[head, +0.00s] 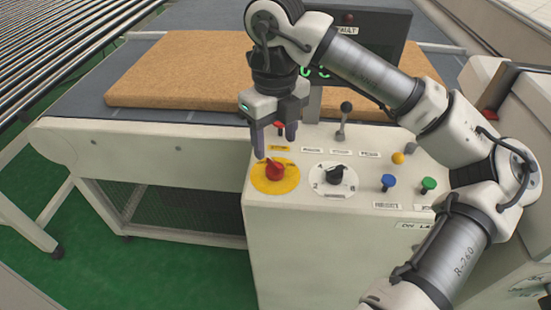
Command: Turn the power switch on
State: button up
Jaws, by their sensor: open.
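The power switch (275,170) looks to be the red rotary knob on a round yellow plate (263,183), at the front left of the control panel (305,200). The knob's pointer leans up and to the left. My gripper (273,148) points down just above and behind the knob in the picture. Its two fingers are apart with nothing between them. Whether a finger touches the knob cannot be told. The gripper hides part of the panel's back left, where a small red control (279,125) shows partly.
Beside the knob is a black selector dial (336,173). Blue (388,182), green (428,185) and yellow (398,158) buttons sit to the right. A lever (343,118) stands behind. A brown mattress (185,70) lies on the table, and a dark display (375,35) rises behind my arm.

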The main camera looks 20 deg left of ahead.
aim_at(275, 163)
notch_tip(275, 163, down, 7)
jog(key=shift+r+p, duration=0.1)
jog(key=shift+p, duration=0.25)
jog(key=c, duration=1)
